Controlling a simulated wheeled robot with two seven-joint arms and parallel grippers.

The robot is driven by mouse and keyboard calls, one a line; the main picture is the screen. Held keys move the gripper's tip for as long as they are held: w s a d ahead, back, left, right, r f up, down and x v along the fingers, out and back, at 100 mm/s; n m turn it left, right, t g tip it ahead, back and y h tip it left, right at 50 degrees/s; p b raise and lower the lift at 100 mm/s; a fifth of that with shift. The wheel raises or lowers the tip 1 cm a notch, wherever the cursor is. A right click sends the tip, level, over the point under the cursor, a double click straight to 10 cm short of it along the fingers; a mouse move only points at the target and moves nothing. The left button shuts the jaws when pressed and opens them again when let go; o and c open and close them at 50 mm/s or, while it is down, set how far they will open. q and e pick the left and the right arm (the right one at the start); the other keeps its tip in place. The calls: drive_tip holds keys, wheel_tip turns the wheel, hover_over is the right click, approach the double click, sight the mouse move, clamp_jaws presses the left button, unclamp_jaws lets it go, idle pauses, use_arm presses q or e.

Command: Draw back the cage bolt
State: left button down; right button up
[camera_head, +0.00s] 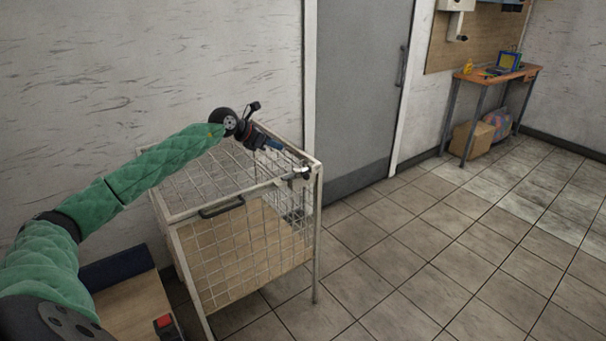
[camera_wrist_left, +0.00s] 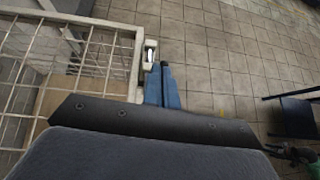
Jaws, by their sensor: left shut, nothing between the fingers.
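The cage (camera_head: 245,250) is a pale metal frame with wire mesh, standing against the wall. It also fills the left of the left wrist view (camera_wrist_left: 95,55). The bolt (camera_head: 302,170) is a small bright metal piece at the cage's top right front corner. In the left wrist view the bolt (camera_wrist_left: 150,54) lies just past my fingertips. My left gripper (camera_head: 275,145) is over the right part of the cage top. Its blue fingers (camera_wrist_left: 164,66) are shut with nothing between them. Whether they touch the bolt I cannot tell. My right gripper is not in view.
A black handle (camera_head: 221,207) sits on the cage's front top rail. A grey door (camera_head: 360,90) is behind to the right. A wooden-topped bench (camera_head: 500,77) with a cardboard box (camera_head: 470,141) below stands at the back right. The tiled floor right of the cage is clear.

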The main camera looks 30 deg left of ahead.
sight(305, 170)
use_arm(q)
drive_tip(key=s+f+g, duration=0.1)
drive_tip(key=s+f+m+g, duration=0.1)
drive_tip(key=s+f+g, duration=0.1)
drive_tip(key=s, duration=0.1)
drive_tip(key=shift+a+f+m+y, duration=0.3)
drive_tip(key=shift+y, duration=0.1)
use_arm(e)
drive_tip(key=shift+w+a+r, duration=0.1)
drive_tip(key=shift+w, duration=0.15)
use_arm(q)
drive_tip(key=shift+w, duration=0.1)
